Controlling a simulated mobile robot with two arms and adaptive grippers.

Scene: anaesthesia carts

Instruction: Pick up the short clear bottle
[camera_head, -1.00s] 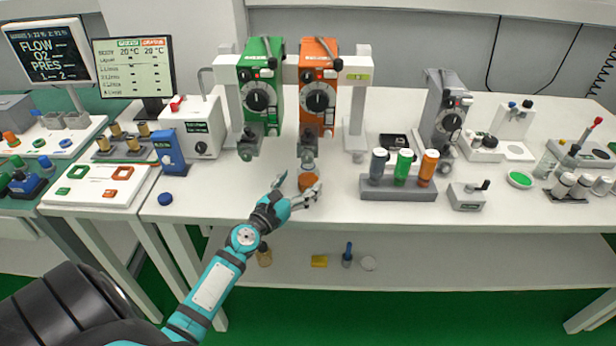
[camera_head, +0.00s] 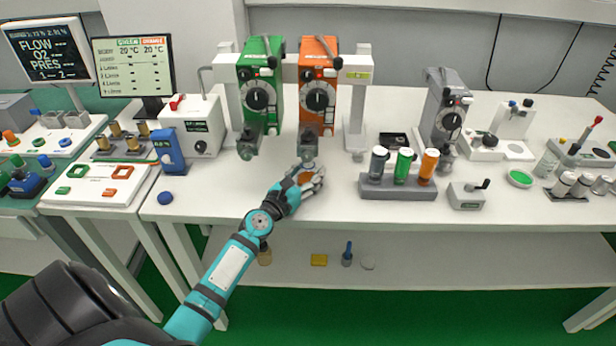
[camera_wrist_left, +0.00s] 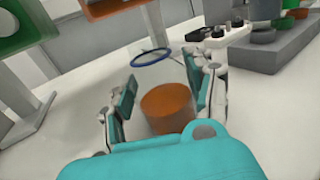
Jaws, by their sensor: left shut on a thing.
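The short clear bottle (camera_head: 305,177) stands on the white table below the orange vaporizer. In the left wrist view the bottle (camera_wrist_left: 168,106) is see-through, with orange contents at the bottom and a blue ring at its rim. My left gripper (camera_head: 311,179) is shut on it. In the left wrist view the fingers of the gripper (camera_wrist_left: 164,84) are on both sides of the bottle. In the head view the fingers hide much of it. My right gripper is not in view.
The orange vaporizer (camera_head: 318,95) and green vaporizer (camera_head: 260,98) hang just behind the bottle. A grey rack (camera_head: 397,190) with grey, green and orange bottles stands to the right. A blue cap (camera_head: 165,198) lies left. The table front between is clear.

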